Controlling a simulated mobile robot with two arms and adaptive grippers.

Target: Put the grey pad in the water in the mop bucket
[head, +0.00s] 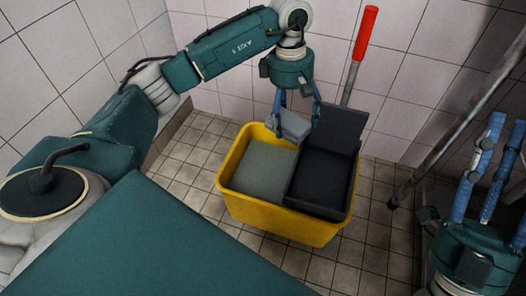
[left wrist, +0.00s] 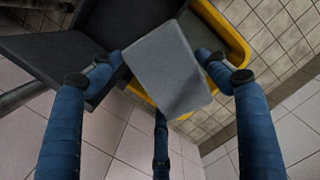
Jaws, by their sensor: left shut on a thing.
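The grey pad (head: 290,125) is a flat light-grey block, held above the yellow mop bucket (head: 270,212). My left gripper (head: 296,108) is shut on it from above. In the left wrist view the pad (left wrist: 168,75) lies tilted between the blue fingers (left wrist: 160,80). The bucket's left compartment holds dull grey-green water (head: 261,172). The pad is over the back of the bucket, near the line between the water and the dark wringer, apart from the water. My right gripper (head: 503,140) is at the right edge, fingers up, spread and empty.
The dark wringer (head: 320,181) fills the bucket's right side, with a raised plate (head: 339,129) behind. A red-handled pole (head: 364,34) leans behind the bucket. A grey pipe (head: 452,128) slants along the right. Tiled floor (head: 201,147) is free left of the bucket.

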